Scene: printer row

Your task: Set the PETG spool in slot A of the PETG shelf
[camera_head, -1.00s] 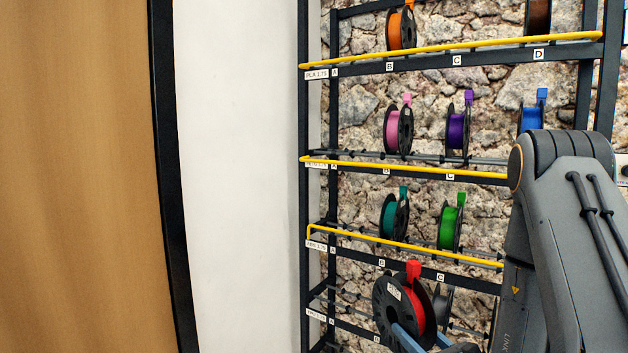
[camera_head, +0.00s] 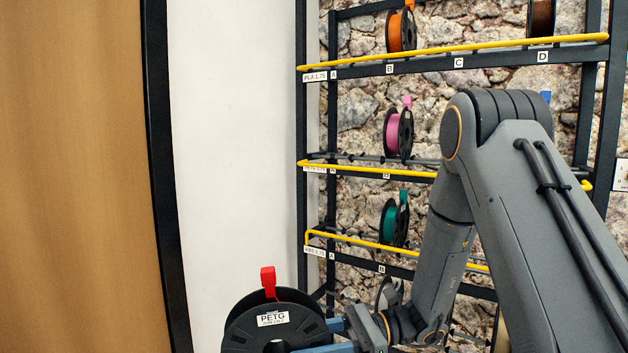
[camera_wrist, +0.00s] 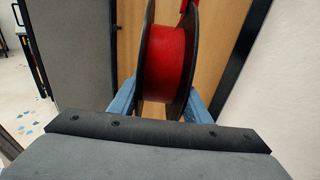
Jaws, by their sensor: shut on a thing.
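The PETG spool (camera_head: 248,334) has black flanges, a white PETG label and a red tag on top. It is upright at the bottom of the head view, left of the rack. My gripper (camera_head: 326,337) is shut on it from the right. In the wrist view the spool's red filament (camera_wrist: 166,58) sits between my two blue fingers (camera_wrist: 160,104). The second shelf (camera_head: 350,174) has a label partly covered by the yellow bar, so I cannot read it fully. Its slot A (camera_head: 333,170), at the left end, looks empty. A pink spool (camera_head: 392,132) stands at its slot B.
Yellow bars run along the shelf fronts. An orange spool (camera_head: 402,32) and a brown spool (camera_head: 540,18) are on the top PLA shelf. A teal spool (camera_head: 390,221) is on the ABS shelf. My arm hides the rack's right part. A bare white wall (camera_head: 235,130) lies left.

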